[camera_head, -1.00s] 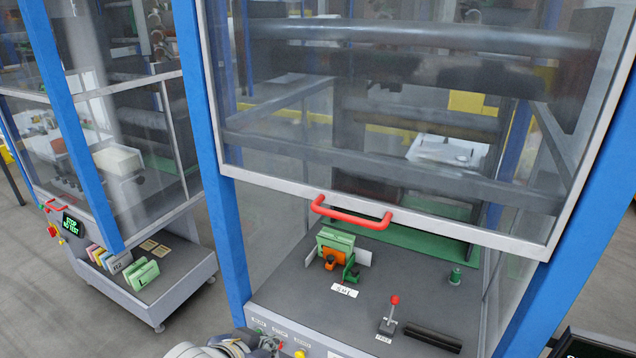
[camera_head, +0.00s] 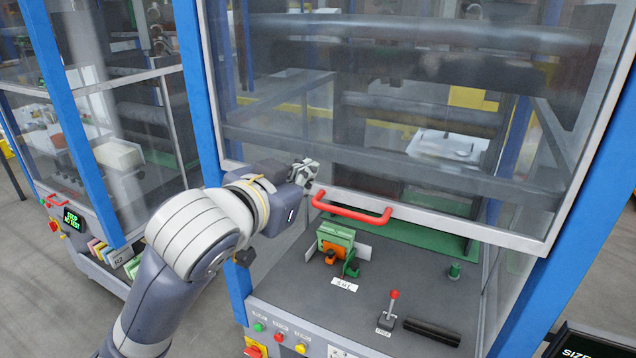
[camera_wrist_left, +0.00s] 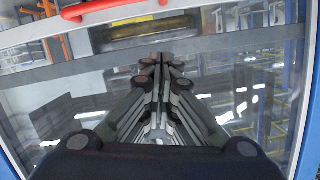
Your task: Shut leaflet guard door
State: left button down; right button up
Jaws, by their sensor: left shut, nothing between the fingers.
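The guard door (camera_head: 400,120) is a clear sliding panel in a grey frame between blue posts. It hangs raised, with an open gap below its bottom edge. A red bar handle (camera_head: 350,212) sits on that bottom edge. My left gripper (camera_head: 306,172) is shut and empty, close to the left end of the handle and just above it in the picture. Whether it touches the door cannot be told. In the left wrist view the shut fingers (camera_wrist_left: 160,75) point at the clear panel, and the red handle (camera_wrist_left: 110,8) shows at the top left. My right gripper is not in view.
Under the door, a grey deck holds a green and orange block (camera_head: 338,243), a red-knobbed lever (camera_head: 390,310), a black bar (camera_head: 432,331) and a green spool (camera_head: 455,271). Buttons (camera_head: 280,337) line the front edge. A second blue-posted machine (camera_head: 100,130) stands left.

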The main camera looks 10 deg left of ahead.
pick_arm(q)
jog(key=p+x, duration=0.3)
jog(key=x, duration=0.5)
jog(key=shift+w, duration=0.2)
notch_tip(320, 180, down, 2)
jog(key=shift+w+a+f+p, duration=0.15)
jog(key=shift+p, duration=0.25)
jog(key=shift+a+f, duration=0.35)
jog(key=shift+f, duration=0.55)
jog(key=shift+d, duration=0.1)
jog(key=shift+f, duration=0.1)
